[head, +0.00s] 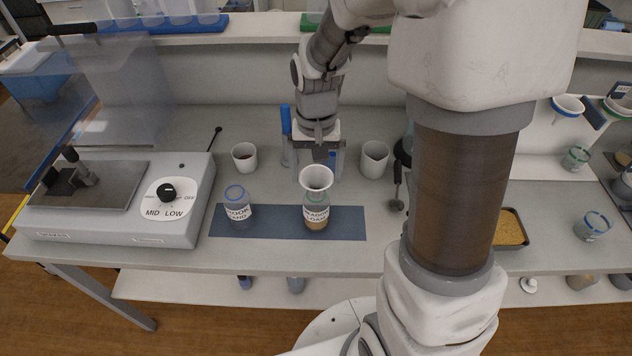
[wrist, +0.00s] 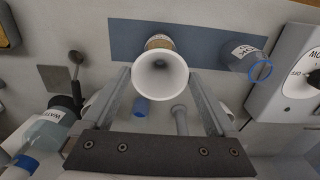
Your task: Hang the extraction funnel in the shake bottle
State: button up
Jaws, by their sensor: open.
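The white extraction funnel (head: 316,177) sits upright in the mouth of the shake bottle (head: 316,213), a labelled clear bottle with brown contents on the blue mat. In the wrist view, the round funnel rim (wrist: 160,75) faces the camera and largely hides the bottle (wrist: 158,43). The funnel's stem is hidden. My gripper (head: 318,155) is just behind and above the funnel in the head view. In the wrist view, my gripper (wrist: 160,78) is open, its fingers to either side of the funnel rim. Whether they touch it I cannot tell.
Cups stand behind at left (head: 244,156) and right (head: 374,158). A tray of tan grains (head: 510,228) lies right.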

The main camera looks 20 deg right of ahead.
jog(key=c, duration=0.4)
jog(key=shift+r, duration=0.1)
jog(key=shift+r+p, duration=0.5)
jog(key=shift+r, duration=0.05)
notch_tip(320, 180, up, 7)
jog(key=p, duration=0.5)
